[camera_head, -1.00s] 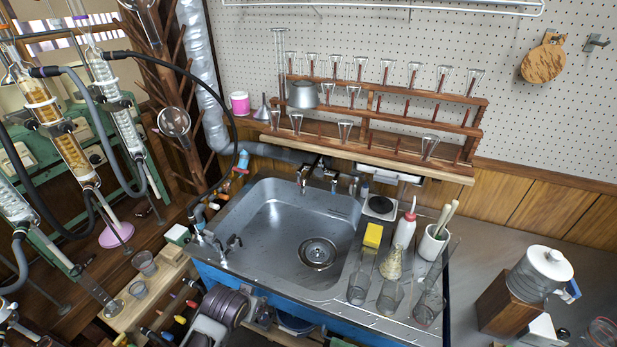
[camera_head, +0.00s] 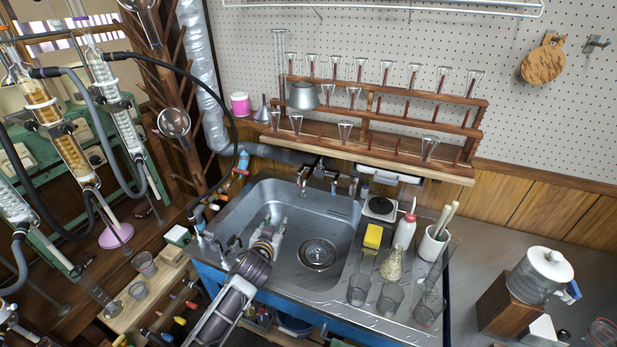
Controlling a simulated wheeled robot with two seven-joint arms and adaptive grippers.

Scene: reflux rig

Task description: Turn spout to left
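The metal tap spout (camera_head: 303,180) rises at the back edge of the steel sink (camera_head: 335,285), with its end over the back of the basin. My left gripper (camera_head: 276,218) is over the left part of the basin, pointing toward the back of the sink. Its two fingertips look apart with nothing between them. It is in front of and a little left of the spout, apart from it. My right gripper is not in view.
Small taps (camera_head: 232,243) stand at the sink's left rim. A yellow sponge (camera_head: 373,236), a wash bottle (camera_head: 405,230) and glass beakers (camera_head: 388,298) stand on the right drainer. A wooden rack (camera_head: 400,118) with glassware hangs above the sink. The basin's middle is clear.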

